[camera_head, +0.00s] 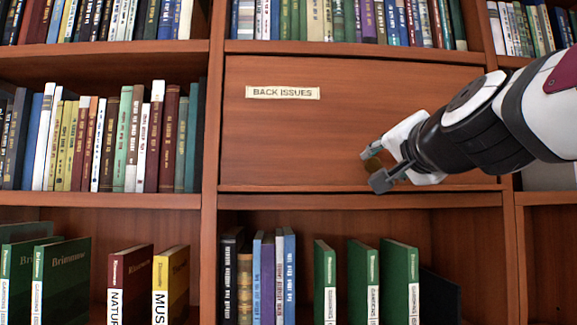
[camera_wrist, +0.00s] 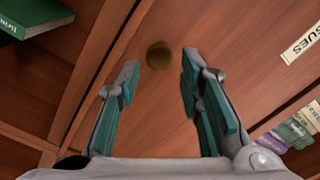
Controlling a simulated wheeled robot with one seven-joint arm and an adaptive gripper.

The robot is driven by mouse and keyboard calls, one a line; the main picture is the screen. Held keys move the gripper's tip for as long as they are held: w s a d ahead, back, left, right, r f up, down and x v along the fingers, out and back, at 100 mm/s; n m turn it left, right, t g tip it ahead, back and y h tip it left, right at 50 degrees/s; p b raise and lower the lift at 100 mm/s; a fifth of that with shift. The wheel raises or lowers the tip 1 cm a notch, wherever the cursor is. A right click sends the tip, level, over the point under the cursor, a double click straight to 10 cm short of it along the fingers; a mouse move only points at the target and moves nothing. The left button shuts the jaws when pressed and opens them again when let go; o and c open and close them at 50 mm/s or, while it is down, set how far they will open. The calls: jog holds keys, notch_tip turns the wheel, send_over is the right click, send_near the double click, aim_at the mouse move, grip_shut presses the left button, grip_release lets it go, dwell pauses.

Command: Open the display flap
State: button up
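The display flap (camera_head: 290,140) is a flat reddish-brown wooden panel, flush in its shelf bay and closed. A cream label (camera_head: 283,93) reading "BACK ISSUES" is on its upper left. My gripper (camera_head: 372,167) is in front of the flap's lower middle. In the wrist view, my gripper (camera_wrist: 159,60) is open, its two teal-padded fingers well apart. In the head view the gripper largely hides the knob. The label also shows tilted in the wrist view (camera_wrist: 303,43).
Rows of books (camera_head: 100,140) fill the shelves left of the flap and above it. Below it, an open shelf holds blue books (camera_head: 288,275) and green books (camera_head: 397,280), some spaced apart. An upright shelf divider (camera_head: 209,150) borders the flap's left side. The flap's face is otherwise clear.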

aim_at(375, 165)
jog(key=shift+w, duration=2.05)
grip_shut()
